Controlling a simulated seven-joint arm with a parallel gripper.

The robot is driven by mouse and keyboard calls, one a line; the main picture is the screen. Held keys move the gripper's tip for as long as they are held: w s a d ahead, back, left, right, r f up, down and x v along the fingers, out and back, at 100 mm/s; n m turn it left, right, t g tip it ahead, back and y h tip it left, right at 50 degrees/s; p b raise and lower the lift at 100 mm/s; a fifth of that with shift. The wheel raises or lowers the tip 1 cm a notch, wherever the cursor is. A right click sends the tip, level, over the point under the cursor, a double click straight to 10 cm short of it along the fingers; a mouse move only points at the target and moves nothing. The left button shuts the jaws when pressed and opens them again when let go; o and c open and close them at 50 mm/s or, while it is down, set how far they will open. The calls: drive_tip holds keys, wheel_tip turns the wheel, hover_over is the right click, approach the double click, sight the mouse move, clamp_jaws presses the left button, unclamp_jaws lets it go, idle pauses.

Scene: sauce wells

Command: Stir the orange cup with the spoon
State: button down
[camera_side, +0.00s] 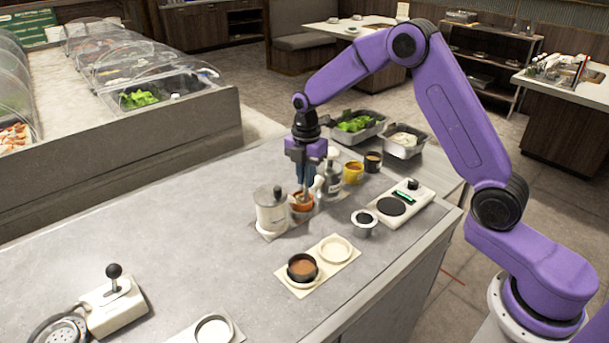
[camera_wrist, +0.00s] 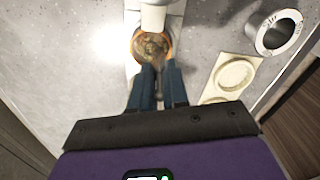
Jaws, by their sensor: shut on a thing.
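The orange cup (camera_side: 301,208) stands on the counter just right of a clear canister. My gripper (camera_side: 304,190) points straight down over it, with the fingertips at the cup's mouth. In the wrist view my gripper (camera_wrist: 158,68) has its blue fingers close together at the near rim of the orange cup (camera_wrist: 168,46), which holds something brownish. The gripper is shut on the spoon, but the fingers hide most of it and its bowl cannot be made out.
The clear canister (camera_side: 271,213) is close on the left. A dark bottle (camera_side: 332,177) and a yellow cup (camera_side: 353,173) stand behind right.

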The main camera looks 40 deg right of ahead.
drive_tip(key=shift+w+a, duration=0.1)
drive_tip(key=shift+w, duration=0.05)
drive_tip(key=shift+r, duration=1.8)
drive_tip(key=shift+r, duration=0.1)
